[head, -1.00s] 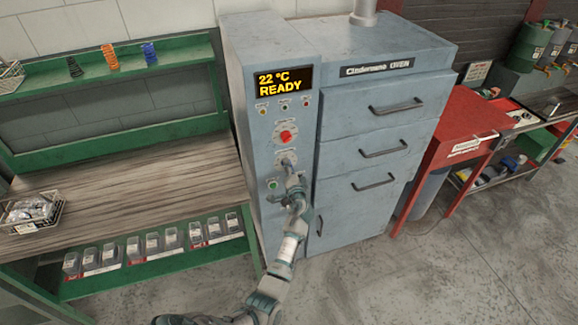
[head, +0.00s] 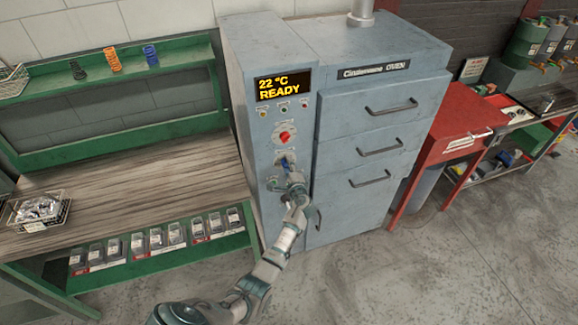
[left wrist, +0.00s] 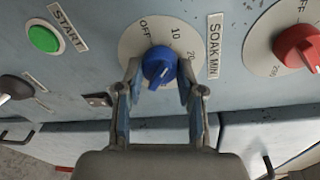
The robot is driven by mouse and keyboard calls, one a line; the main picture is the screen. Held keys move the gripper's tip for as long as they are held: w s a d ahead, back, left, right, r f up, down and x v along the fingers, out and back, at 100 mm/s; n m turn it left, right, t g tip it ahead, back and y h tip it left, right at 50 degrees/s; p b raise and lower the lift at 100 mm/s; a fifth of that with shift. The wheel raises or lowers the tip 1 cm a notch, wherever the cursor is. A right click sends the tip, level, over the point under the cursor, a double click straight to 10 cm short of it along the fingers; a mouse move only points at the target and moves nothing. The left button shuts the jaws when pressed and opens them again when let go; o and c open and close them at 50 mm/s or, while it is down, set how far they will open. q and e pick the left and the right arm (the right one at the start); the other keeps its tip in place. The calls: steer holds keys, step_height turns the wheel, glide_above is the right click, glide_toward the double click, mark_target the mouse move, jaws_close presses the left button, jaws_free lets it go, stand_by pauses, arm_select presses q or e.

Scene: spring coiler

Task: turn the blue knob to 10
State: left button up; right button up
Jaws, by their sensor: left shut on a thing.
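The blue knob (left wrist: 158,65) sits on a round dial marked OFF, 10 and 20, with a SOAK MIN label beside it. My left gripper (left wrist: 157,80) has one finger on each side of the knob and is shut on it. In the head view, the left gripper (head: 290,174) is at the oven's control panel, below the red knob (head: 285,137), and partly hides the blue knob (head: 283,161). My right gripper is not in view.
The red knob (left wrist: 299,47) is to the right in the wrist view. The green START button (left wrist: 43,39) is to the left. The oven display (head: 283,83) reads 22 °C READY. A green workbench (head: 150,272) stands left of the oven; a red stand (head: 470,118) stands right.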

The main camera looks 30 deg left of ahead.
arm_select(q)
steer(key=shift+s+a, duration=0.1)
steer(key=shift+a, duration=0.1)
steer(key=o, duration=1.1)
steer(key=shift+o, duration=0.2)
steer(key=shift+a+f, duration=0.1)
steer(key=shift+a, duration=0.05)
steer(key=v, duration=1.1)
steer(key=shift+s+d, duration=0.25)
steer(key=shift+d, duration=0.1)
steer(key=shift+f, duration=0.1)
